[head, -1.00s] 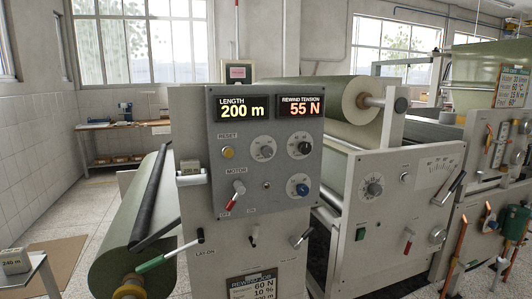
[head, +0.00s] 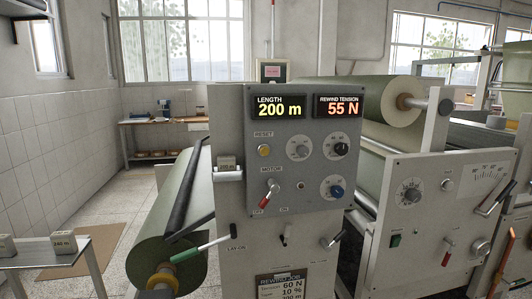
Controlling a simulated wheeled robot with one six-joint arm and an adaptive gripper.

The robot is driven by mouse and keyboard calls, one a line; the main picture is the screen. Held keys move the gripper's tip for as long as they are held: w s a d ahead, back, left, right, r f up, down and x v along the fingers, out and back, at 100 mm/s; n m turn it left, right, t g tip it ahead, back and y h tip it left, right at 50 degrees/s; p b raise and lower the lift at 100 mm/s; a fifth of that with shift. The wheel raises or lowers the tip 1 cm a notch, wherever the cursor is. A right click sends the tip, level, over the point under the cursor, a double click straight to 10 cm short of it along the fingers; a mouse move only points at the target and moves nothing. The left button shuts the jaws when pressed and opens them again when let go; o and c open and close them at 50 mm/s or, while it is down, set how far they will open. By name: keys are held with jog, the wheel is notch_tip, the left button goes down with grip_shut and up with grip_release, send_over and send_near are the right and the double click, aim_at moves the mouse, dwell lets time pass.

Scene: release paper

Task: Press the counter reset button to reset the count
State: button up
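The counter reset button is the round yellow button (head: 264,150) under the RESET label, on the grey control panel (head: 318,190) of the rewinder. The length display (head: 278,106) above it reads 200 m. The rewind tension display (head: 338,105) beside it reads 55 N. My gripper is not in view, and nothing covers the button.
A green roll (head: 170,240) with a green-handled lever (head: 200,249) lies left of the panel. A small table (head: 50,256) with labelled blocks stands at the lower left. Tiled floor shows between them. Another machine section (head: 430,220) stands at the right.

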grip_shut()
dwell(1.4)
